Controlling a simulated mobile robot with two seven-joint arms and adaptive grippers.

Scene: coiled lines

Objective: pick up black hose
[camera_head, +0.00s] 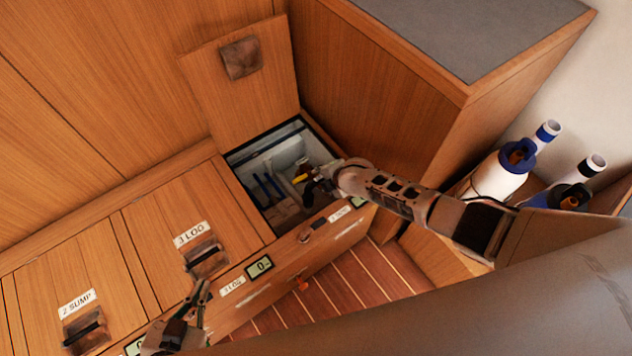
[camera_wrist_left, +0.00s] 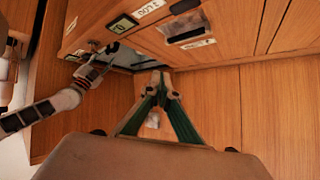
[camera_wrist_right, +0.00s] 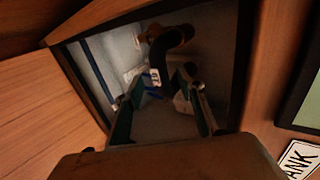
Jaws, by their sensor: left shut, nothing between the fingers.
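The black hose (camera_wrist_right: 158,62) shows in the right wrist view as a bent dark pipe inside the open compartment (camera_head: 232,160), with a white tag (camera_wrist_right: 154,78) beside or on it. My right gripper (camera_wrist_right: 160,85) is open and reaches down into the compartment. Its fingers lie on either side of the hose's lower part in the picture; I cannot tell whether they touch it. In the head view my right gripper (camera_head: 310,188) is at the compartment's right side and hides part of the inside. My left gripper (camera_head: 202,290) is shut and empty above the locker front; its fingertips meet in the left wrist view (camera_wrist_left: 158,84).
The compartment's wooden lid (camera_head: 215,105) stands open against the back wall. Closed lids labelled 3 LOG (camera_head: 190,234) and 2 SUMP (camera_head: 76,304) lie to the left. A tall wooden cabinet (camera_head: 390,110) stands close on the right. White bottles (camera_head: 497,180) stand beyond it.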

